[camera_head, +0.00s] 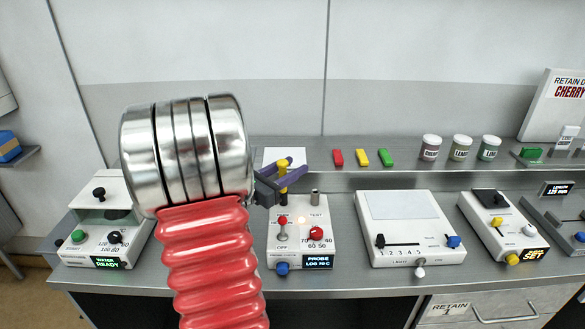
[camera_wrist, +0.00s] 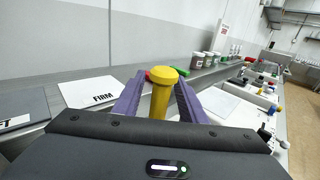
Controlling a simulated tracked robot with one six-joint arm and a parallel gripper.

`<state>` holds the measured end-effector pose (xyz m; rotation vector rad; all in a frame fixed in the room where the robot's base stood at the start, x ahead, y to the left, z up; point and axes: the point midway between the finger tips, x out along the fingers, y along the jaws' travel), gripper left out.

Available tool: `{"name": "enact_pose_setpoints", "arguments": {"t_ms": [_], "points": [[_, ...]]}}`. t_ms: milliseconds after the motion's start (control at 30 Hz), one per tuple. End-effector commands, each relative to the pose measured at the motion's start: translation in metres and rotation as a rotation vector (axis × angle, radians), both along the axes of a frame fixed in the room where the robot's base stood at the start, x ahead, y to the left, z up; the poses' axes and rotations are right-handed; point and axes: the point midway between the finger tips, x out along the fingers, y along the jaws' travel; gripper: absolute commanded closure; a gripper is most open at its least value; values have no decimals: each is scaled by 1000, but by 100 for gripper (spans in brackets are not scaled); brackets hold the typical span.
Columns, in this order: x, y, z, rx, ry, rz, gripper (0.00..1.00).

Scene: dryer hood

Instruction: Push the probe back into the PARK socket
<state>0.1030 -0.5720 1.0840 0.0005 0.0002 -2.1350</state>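The yellow probe (camera_head: 283,180) stands upright on the left side of the white probe unit (camera_head: 300,247), whose display reads "PROBE LOG 70 C". My gripper (camera_head: 292,173) has its two purple fingers around the probe at its upper part. In the wrist view my gripper (camera_wrist: 162,95) has one finger on each side of the yellow probe (camera_wrist: 161,100), with small gaps beside the shaft, so it looks open. The probe's lower end and any PARK label are hidden. A grey metal stub (camera_head: 315,197) stands by the "TEST" label, right of the probe.
The unit carries a red-topped lever (camera_head: 282,226), a red knob (camera_head: 315,233) and a blue knob (camera_head: 282,268). Red, yellow and green blocks and several jars line the back shelf (camera_head: 400,150).

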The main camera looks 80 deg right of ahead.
Motion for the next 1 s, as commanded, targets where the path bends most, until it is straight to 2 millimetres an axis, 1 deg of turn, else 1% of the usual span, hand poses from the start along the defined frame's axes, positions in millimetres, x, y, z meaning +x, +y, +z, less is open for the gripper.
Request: {"name": "enact_pose_setpoints", "arguments": {"t_ms": [800,1000], "points": [[59,92,0,-1,1,3,62],[68,107,-1,1,1,1,62]]}}
